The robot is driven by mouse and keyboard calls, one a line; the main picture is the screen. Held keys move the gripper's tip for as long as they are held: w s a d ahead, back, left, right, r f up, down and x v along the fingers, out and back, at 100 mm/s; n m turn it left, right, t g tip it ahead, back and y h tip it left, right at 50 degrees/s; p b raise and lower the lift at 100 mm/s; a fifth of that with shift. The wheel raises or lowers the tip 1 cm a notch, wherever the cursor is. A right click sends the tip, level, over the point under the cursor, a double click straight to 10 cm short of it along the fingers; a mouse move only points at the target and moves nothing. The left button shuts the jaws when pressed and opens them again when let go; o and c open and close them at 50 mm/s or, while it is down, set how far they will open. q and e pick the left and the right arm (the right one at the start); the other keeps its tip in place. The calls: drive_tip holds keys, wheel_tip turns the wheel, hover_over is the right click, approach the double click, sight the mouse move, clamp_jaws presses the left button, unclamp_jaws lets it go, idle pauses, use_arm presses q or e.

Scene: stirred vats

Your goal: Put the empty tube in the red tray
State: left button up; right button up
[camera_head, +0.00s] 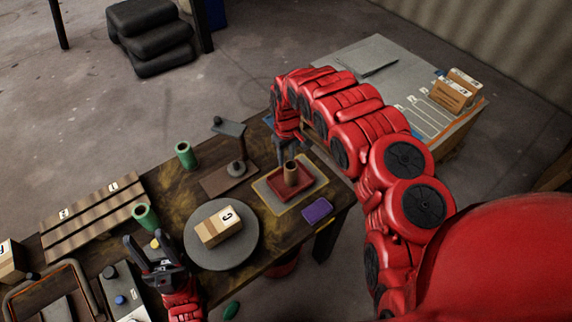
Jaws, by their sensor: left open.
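A brown tube (290,174) stands upright in the small red tray (302,190), which lies on a yellow-edged mat at the right of the table. My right gripper (292,155) is just behind the tube's top, its fingers pointing down; whether it touches the tube or how far its jaws are apart is unclear. Two green tubes stand on the table, one at the back (186,156) and one near the slatted board (146,217). I cannot see which tubes are empty. My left gripper (152,246) is open and empty, below the nearer green tube.
A round grey disc (205,260) bears a labelled box (219,227). A purple block (317,209) lies beside the mat. A lamp-like stand (236,160) is behind the mat. The slatted board (97,218) and a switch box (123,290) are at the left.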

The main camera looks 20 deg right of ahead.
drive_tip(key=shift+r, duration=1.3)
